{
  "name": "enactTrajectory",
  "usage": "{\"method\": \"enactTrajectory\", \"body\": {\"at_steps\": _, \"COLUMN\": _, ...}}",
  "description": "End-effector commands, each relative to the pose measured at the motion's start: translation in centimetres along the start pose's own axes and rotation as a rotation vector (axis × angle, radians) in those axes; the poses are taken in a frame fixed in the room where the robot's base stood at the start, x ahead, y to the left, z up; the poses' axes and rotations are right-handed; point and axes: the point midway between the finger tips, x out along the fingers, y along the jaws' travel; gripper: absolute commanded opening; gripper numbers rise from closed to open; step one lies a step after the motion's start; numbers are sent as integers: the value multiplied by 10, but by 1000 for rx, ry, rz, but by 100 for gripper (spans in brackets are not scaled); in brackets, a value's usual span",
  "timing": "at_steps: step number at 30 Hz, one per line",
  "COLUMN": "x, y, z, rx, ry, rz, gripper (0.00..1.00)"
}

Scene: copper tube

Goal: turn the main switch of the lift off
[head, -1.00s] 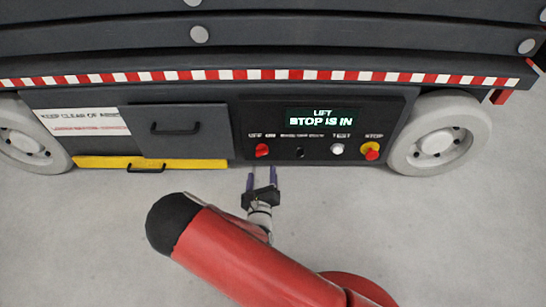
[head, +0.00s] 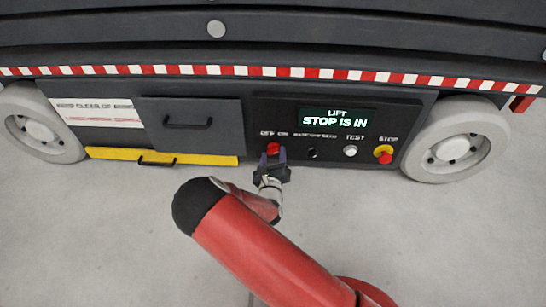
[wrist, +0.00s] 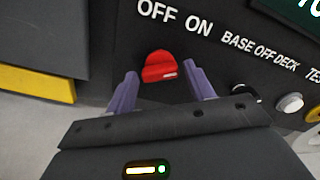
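The main switch is a red knob (head: 273,148) under the OFF and ON labels on the lift's dark control panel (head: 375,100). In the wrist view the red knob (wrist: 159,66) has a small white mark at its lower right side, toward ON. My gripper (head: 272,157) is in front of the panel at the knob. In the wrist view its two purple fingers (wrist: 160,85) are apart, one to each side of the knob and slightly below it. The gripper is open and empty. I cannot tell whether a finger touches the knob.
The display (head: 336,118) reads "LIFT STOP IS IN". Right of the switch are a black selector (head: 312,153), a white TEST button (head: 350,151) and a red STOP button (head: 385,157) on yellow. A drawer (head: 190,125) and a yellow tray (head: 105,153) are on the left.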

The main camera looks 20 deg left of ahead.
Motion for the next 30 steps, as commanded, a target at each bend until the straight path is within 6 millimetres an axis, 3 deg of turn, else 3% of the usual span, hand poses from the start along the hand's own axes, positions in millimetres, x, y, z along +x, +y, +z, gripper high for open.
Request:
{"method": "enactTrajectory", "body": {"at_steps": 1, "x": 0, "y": 0, "z": 0, "rx": 0, "ry": 0, "rz": 0, "gripper": 47}}
{"method": "enactTrajectory", "body": {"at_steps": 8, "x": 0, "y": 0, "z": 0, "rx": 0, "ry": 0, "rz": 0, "gripper": 19}}
{"method": "enactTrajectory", "body": {"at_steps": 20, "x": -1, "y": -1, "z": 2, "rx": -90, "ry": 1, "rz": 1, "gripper": 19}}
{"method": "enactTrajectory", "body": {"at_steps": 30, "x": -1, "y": -1, "z": 3, "rx": -368, "ry": 2, "rz": 4, "gripper": 19}}
